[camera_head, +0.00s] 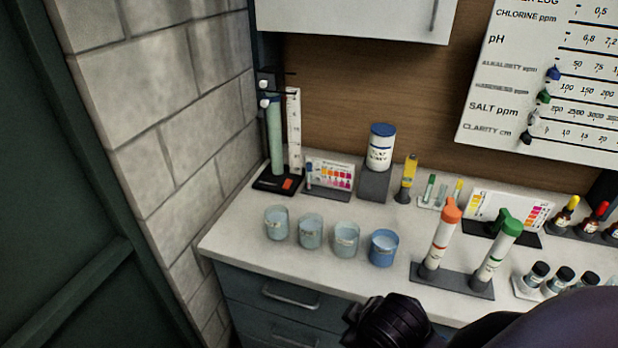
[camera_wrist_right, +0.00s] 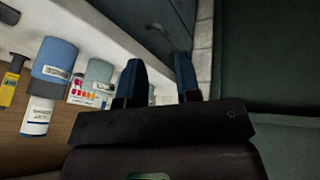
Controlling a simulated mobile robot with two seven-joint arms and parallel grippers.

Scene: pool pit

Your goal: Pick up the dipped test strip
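A thin upright strip (camera_head: 309,172) with a dark top stands at the left end of a small colour card (camera_head: 330,173) near the back wall. It may be the test strip, but it is too small to be sure. The card also shows in the right wrist view (camera_wrist_right: 88,92), where I cannot make out the strip. My right gripper (camera_wrist_right: 158,72) is open, its two blue fingertips apart with nothing between them, near the counter's front edge. In the head view my right arm comes in at the lower right. My left gripper is not in view.
Several cups stand in a row on the counter (camera_head: 228,240), the blue one (camera_head: 383,249) at the right end. A blue-lidded jar (camera_head: 381,150) stands behind. Two tall tubes (camera_head: 441,240) stand in a rack. The counter's front left is clear.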

